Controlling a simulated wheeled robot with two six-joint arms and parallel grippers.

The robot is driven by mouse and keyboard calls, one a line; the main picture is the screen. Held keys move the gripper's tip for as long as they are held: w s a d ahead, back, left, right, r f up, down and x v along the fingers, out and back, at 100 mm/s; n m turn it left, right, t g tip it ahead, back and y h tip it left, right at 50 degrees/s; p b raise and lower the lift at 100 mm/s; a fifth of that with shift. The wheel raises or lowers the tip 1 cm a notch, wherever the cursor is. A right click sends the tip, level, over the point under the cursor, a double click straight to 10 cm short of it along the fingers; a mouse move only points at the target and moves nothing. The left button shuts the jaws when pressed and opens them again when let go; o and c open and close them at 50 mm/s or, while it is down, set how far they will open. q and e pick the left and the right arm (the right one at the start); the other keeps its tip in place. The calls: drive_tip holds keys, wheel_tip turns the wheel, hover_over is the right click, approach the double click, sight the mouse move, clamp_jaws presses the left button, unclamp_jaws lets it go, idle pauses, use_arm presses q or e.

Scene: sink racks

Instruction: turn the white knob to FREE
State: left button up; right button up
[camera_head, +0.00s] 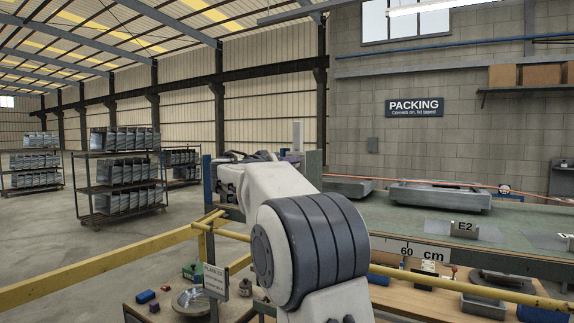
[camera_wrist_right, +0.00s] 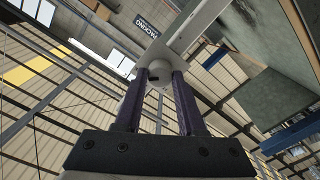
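In the right wrist view, my right gripper (camera_wrist_right: 159,72) has its two dark purple fingers spread apart. A small pale rounded part, which looks like the white knob (camera_wrist_right: 158,77), shows between the fingertips, in front of a pale panel (camera_wrist_right: 188,32). I cannot tell whether the fingers press on it. No FREE marking is readable. In the head view, my right arm crosses the middle and hides the knob; the gripper's fingertips cannot be made out there. My left gripper is in neither view.
A yellow rail (camera_head: 100,262) runs across the front. A green-topped bench (camera_head: 400,216) with a grey tray (camera_head: 440,197) stands at the right. Below it is a wooden worktop (camera_head: 420,299) with small items. A loaded rack cart (camera_head: 118,207) stands at the left on open floor.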

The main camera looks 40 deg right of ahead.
clamp_jaws()
drive_tip(key=shift+f+n+b, duration=0.1)
drive_tip(key=shift+n+b, duration=1)
drive_tip(key=shift+n, duration=7.9)
drive_tip(key=o, duration=0.7)
unclamp_jaws()
drive_tip(key=shift+o, duration=0.2)
